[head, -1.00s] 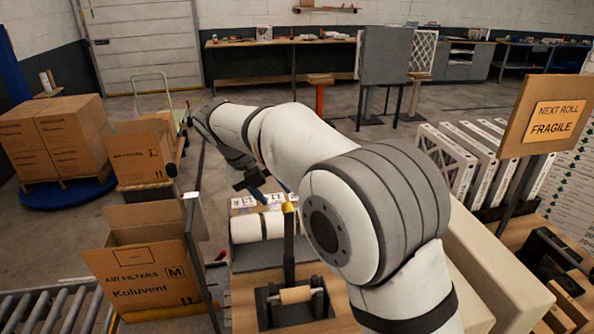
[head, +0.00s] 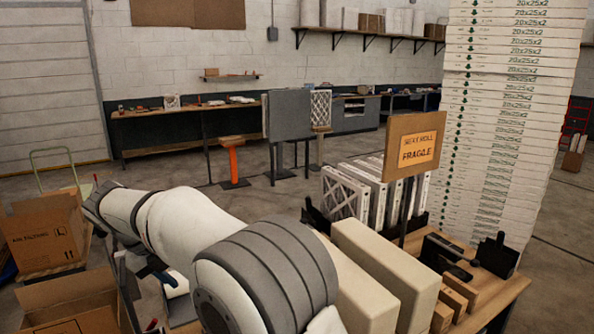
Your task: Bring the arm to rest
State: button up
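My white and grey arm reaches from the bottom middle toward the left in the head view, bent over the work table. My gripper (head: 158,272) shows only as a small dark part with a bit of blue, low behind the forearm. It is mostly hidden, and I cannot tell whether its fingers are open or shut or hold anything. White material lies just below it, partly hidden by the arm.
Two tan blocks (head: 372,272) stand right of the arm. A FRAGILE sign (head: 415,148) and a row of white filters (head: 347,196) stand behind. A tall filter stack (head: 510,120) is at right.

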jog(key=s+d+m+g+y+b, duration=0.1)
jog(key=s+d+m+b, duration=0.1)
jog(key=d+m, duration=0.85)
jog(key=s+d+m+g+y+b, duration=0.1)
jog(key=s+d+m+b, duration=0.1)
jog(key=d+m, duration=0.9)
jog(key=s+d+f+m+y+b, duration=0.1)
jog(key=s+d+f+m, duration=0.4)
jog(key=s+d+m, duration=0.3)
jog(key=s+d+f+m+t+y+b, duration=0.1)
jog(key=s+d+f+m+b, duration=0.1)
jog(key=s+d+f+m, duration=0.3)
jog(key=s+d+m, duration=0.3)
jog(key=d+m, duration=0.2)
jog(key=m, duration=0.2)
jog(key=shift+s+t, duration=0.3)
jog(key=shift+s, duration=0.05)
